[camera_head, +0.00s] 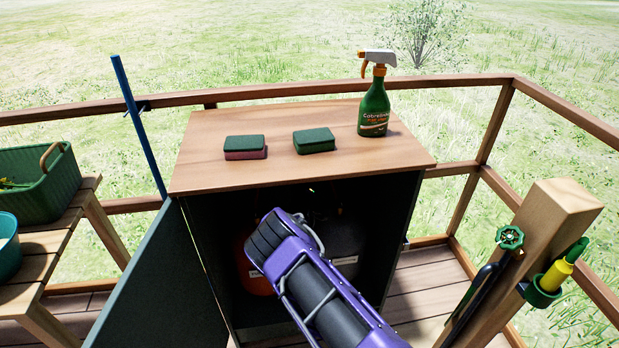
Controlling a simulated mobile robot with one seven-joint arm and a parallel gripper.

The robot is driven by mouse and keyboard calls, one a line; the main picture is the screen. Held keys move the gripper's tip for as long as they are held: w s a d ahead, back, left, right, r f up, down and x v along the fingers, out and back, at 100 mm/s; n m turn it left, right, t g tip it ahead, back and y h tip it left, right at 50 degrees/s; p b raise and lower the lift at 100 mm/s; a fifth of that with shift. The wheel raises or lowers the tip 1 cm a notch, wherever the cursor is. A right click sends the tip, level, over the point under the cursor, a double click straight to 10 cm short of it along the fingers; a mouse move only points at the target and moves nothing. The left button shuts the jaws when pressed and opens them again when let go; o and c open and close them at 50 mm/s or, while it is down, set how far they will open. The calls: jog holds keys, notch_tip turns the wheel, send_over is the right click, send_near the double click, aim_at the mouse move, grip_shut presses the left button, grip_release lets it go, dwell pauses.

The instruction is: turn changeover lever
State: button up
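My purple arm reaches up from the bottom right into an open cabinet (405,225). My gripper (262,236) is at the cabinet's opening, in front of the bottles. Its fingers are not clear from this angle, so I cannot tell whether it is open or shut. A red-orange gas bottle (250,274) stands inside on the left, partly behind my gripper. A dark grey bottle (345,238) stands to its right, partly hidden by my arm. I cannot make out the changeover lever; a tiny yellowish spot shows in the dark above the bottles.
The cabinet door (150,285) stands open to the left. On the wooden top (225,183) are two sponges (245,147) (314,140) and a green spray bottle (374,108). A bench (40,262) stands left; a wooden post (545,215) with a green tap (510,238) stands right.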

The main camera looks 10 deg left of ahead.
jog(key=shift+w, duration=0.1)
grip_shut()
dwell(1.4)
